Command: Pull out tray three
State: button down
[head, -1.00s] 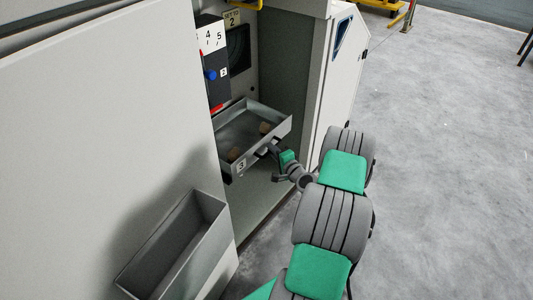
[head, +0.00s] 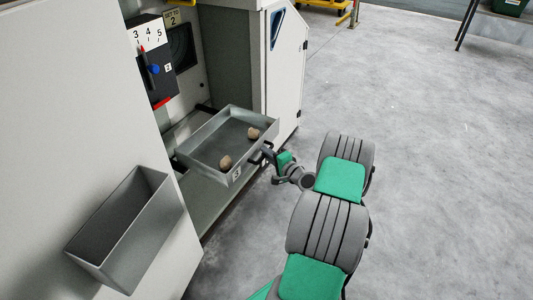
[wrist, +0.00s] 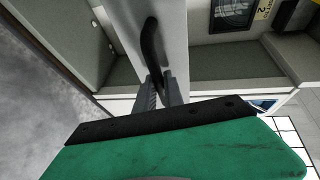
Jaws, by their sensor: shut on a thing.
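Tray three (head: 203,139) is a shallow grey metal drawer with a "3" label (head: 237,174) on its front. It stands well out of the machine's opening. Two small brownish lumps (head: 226,162) lie inside it. My gripper (head: 268,155) is shut on the dark handle at the tray's front. In the wrist view, my gripper's fingers (wrist: 158,92) close around the black curved handle (wrist: 150,42) on the tray's grey front (wrist: 172,25). The fingertips partly hide the handle's lower end.
An open grey bin (head: 125,220) is fixed to the panel on the left. A selector box with a blue knob (head: 155,70) and numbers sits above the tray. The machine's white side cabinet (head: 287,75) stands behind. Grey floor on the right is clear.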

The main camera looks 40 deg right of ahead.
jog(key=shift+s+d, duration=0.1)
jog(key=shift+a+f, duration=0.1)
jog(key=shift+a, duration=0.15)
jog(key=c, duration=1.7)
grip_release()
jog(key=shift+a, duration=0.15)
jog(key=shift+o, duration=1.2)
jog(key=s+r+p, duration=0.1)
jog(key=s+p, duration=0.1)
jog(key=s, duration=0.5)
jog(key=shift+s+r, duration=0.25)
jog(key=shift+s, duration=0.05)
